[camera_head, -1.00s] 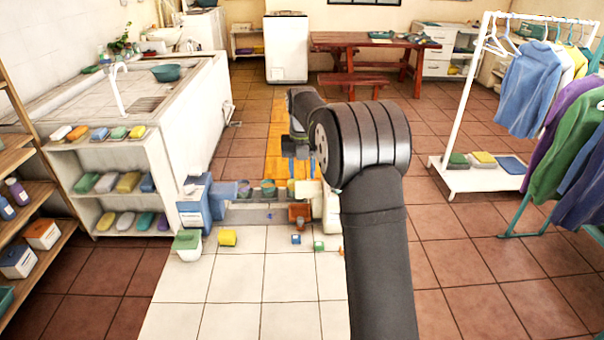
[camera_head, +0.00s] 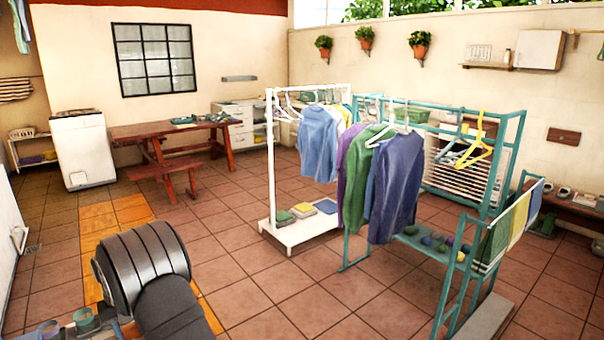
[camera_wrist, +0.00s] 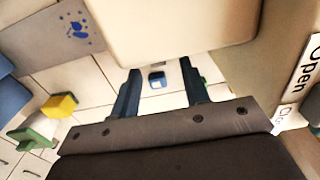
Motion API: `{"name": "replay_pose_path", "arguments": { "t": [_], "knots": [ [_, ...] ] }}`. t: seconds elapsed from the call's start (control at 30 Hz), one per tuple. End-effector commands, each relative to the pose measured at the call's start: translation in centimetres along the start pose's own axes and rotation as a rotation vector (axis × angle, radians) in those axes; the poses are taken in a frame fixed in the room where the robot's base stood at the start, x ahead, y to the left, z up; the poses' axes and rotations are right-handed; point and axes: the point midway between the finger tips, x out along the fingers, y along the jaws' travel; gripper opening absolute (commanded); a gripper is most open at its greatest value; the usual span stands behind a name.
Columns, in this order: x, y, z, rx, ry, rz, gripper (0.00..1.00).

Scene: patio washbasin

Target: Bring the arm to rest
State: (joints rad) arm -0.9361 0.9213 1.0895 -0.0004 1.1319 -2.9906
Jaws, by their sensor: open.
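My arm (camera_head: 150,275) shows at the lower left in the head view; my gripper is outside that picture. In the wrist view my gripper (camera_wrist: 159,66) is open, its two dark fingers spread apart. Between them I see pale floor tiles and a small blue block (camera_wrist: 157,80), which looks to be down on the floor. A large cream object (camera_wrist: 170,25) fills the top of the view just beyond the fingertips. I cannot tell whether the fingers touch it.
A yellow block (camera_wrist: 60,105) and a green-and-white item (camera_wrist: 35,132) lie at the left in the wrist view. An "Open" sign (camera_wrist: 306,72) is at the right. The head view shows a white garment rack (camera_head: 270,170), a wooden table (camera_head: 165,130) and clear tiled floor (camera_head: 235,260).

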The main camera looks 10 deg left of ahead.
Motion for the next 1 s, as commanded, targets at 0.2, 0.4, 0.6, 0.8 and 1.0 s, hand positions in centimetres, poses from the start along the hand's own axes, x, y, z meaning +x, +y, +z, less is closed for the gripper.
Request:
{"name": "replay_pose_path", "arguments": {
  "t": [0.2, 0.4, 0.6, 0.8, 1.0],
  "knots": [
    [2.8, 0.0, 0.0, 0.0, 0.0, 0.0, 0.42],
    [3.4, 0.3, 0.0, 0.0, -0.001, 0.001, 0.42],
    [3.4, 0.3, 0.0, 0.0, -0.001, 0.0, 0.42],
    [3.4, 0.3, 0.0, 0.0, -0.001, 0.0, 0.42],
    [3.3, 0.3, 0.0, 0.0, -0.001, 0.0, 0.42]
  ]
}}
